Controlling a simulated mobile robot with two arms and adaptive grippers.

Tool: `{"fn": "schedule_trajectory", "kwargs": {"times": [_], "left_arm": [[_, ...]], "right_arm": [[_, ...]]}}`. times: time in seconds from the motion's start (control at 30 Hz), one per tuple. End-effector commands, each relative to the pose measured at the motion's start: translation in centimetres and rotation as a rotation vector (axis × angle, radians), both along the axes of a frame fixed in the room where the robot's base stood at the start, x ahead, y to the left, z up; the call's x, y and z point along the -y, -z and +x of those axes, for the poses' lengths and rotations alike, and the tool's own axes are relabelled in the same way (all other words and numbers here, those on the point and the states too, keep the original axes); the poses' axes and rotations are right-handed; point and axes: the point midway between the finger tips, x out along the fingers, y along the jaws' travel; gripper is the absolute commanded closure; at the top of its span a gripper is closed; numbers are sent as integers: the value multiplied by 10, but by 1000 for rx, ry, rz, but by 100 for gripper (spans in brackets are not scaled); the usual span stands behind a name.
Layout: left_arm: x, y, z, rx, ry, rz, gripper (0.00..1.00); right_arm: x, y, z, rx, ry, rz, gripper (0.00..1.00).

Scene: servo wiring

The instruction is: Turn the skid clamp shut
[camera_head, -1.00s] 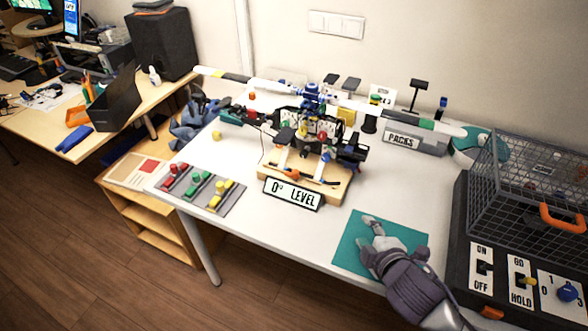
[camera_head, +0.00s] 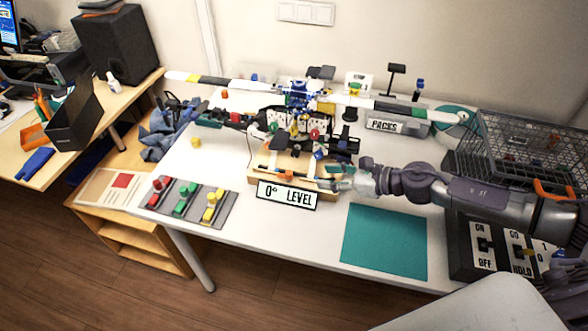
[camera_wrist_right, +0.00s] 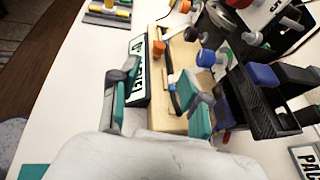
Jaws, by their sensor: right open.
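The helicopter-like model (camera_head: 300,125) stands on a wooden base (camera_head: 255,178) at the middle of the white table. An orange knob (camera_head: 289,174) sits at the base's front; it also shows in the right wrist view (camera_wrist_right: 158,47). A blue knob (camera_wrist_right: 206,58) is farther along the base. I cannot tell which part is the skid clamp. My right gripper (camera_head: 342,178) is at the base's right end, open and empty. In the right wrist view its fingers (camera_wrist_right: 160,95) are spread over the base's front edge, short of the knobs. My left gripper is out of view.
The "0° LEVEL" sign (camera_head: 288,195) stands just in front of the base, close to my right gripper. Colored blocks sit on a grey plate (camera_head: 190,203) at left. A teal mat (camera_head: 385,242) lies clear at front right. A wire cage (camera_head: 530,150) stands at right.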

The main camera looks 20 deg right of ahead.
Motion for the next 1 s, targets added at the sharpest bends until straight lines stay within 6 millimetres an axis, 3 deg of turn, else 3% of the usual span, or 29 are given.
{"fn": "schedule_trajectory", "kwargs": {"times": [0.1,0.4,0.9,1.0], "left_arm": [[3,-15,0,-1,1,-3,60],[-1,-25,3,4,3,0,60],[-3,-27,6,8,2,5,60],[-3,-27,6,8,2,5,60]], "right_arm": [[-20,5,20,2,-1,5,54],[-56,30,56,0,0,4,54],[-68,39,67,-2,0,3,54],[-68,39,67,-2,2,3,67]]}}
